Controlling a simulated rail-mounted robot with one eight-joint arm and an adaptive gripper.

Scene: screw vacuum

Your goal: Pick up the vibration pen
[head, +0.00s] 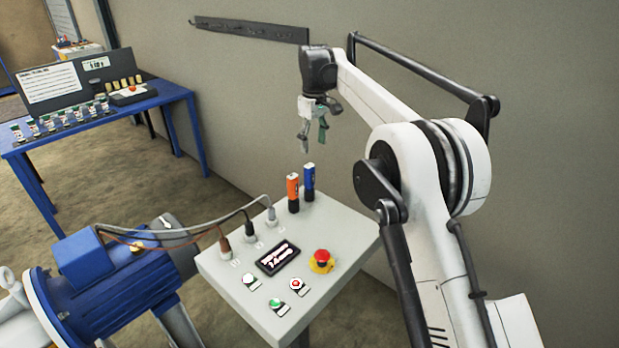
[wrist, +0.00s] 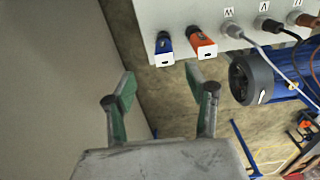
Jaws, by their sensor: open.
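Two pen-shaped devices stand upright at the back edge of the grey control box: an orange one (head: 293,190) and a blue one (head: 309,179), both with dark parts. I cannot tell which is the vibration pen. In the wrist view the blue pen (wrist: 163,47) is left of the orange pen (wrist: 201,44), both beyond the fingertips. My gripper (head: 312,137) is above and behind the pens, apart from them. Its green-padded fingers (wrist: 160,83) are spread with nothing between them.
The control box (head: 222,272) carries a display (head: 278,258), a red emergency stop (head: 321,261), buttons and several cable plugs left of the pens. A blue motor (head: 105,280) stands at left. A blue table (head: 100,118) holds equipment. A wall (head: 240,90) rises behind my gripper.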

